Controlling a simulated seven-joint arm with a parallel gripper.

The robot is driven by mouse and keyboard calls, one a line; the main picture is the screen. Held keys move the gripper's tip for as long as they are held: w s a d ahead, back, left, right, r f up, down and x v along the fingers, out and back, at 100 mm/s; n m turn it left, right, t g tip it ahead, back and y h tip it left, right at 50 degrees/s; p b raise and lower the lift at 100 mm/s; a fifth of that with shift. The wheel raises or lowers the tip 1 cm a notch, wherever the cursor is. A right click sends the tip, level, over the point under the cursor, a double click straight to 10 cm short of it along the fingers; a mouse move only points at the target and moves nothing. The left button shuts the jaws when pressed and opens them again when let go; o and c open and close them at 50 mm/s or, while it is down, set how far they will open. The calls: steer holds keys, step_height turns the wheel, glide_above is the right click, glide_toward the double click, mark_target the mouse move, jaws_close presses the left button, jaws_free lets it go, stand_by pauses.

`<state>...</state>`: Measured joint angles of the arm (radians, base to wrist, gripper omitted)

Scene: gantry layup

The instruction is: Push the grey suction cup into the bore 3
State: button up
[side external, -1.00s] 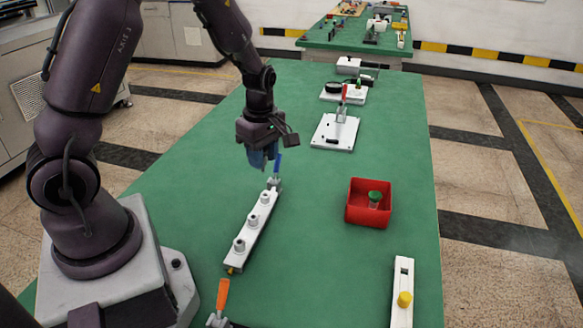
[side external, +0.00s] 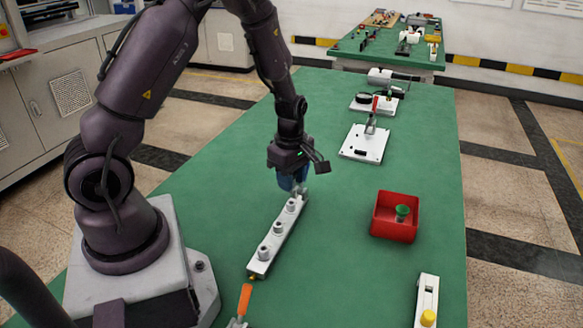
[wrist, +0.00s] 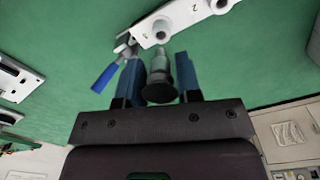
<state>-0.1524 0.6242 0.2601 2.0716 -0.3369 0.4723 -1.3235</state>
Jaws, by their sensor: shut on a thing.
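The grey suction cup (wrist: 160,82) is dark with a paler stem and sits between my gripper's blue fingers in the wrist view. My gripper (side external: 293,185) is shut on it, near the far end of the white bored bar (side external: 268,250). In the wrist view my gripper (wrist: 160,80) has the stem pointing toward the bar (wrist: 190,18). One raised bore (wrist: 162,28) lies just beyond the stem, and a printed "2" shows beside it. I cannot tell whether the stem touches the bar. No "3" label is legible. In the side view the cup is hidden by the fingers.
A blue-handled clamp (wrist: 107,74) stands at the bar's far end, an orange-handled clamp (side external: 244,300) at its near end. A red bin (side external: 394,232) holds a green cup (side external: 402,212). A white fixture with a yellow knob (side external: 428,317) is front right. Green table between is clear.

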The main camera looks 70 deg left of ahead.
steer(key=shift+f, duration=0.9)
steer(key=shift+f, duration=1.55)
stand_by(0.7)
steer(key=o, duration=1)
step_height(320, 180, up, 13)
steer(key=shift+f, duration=0.1)
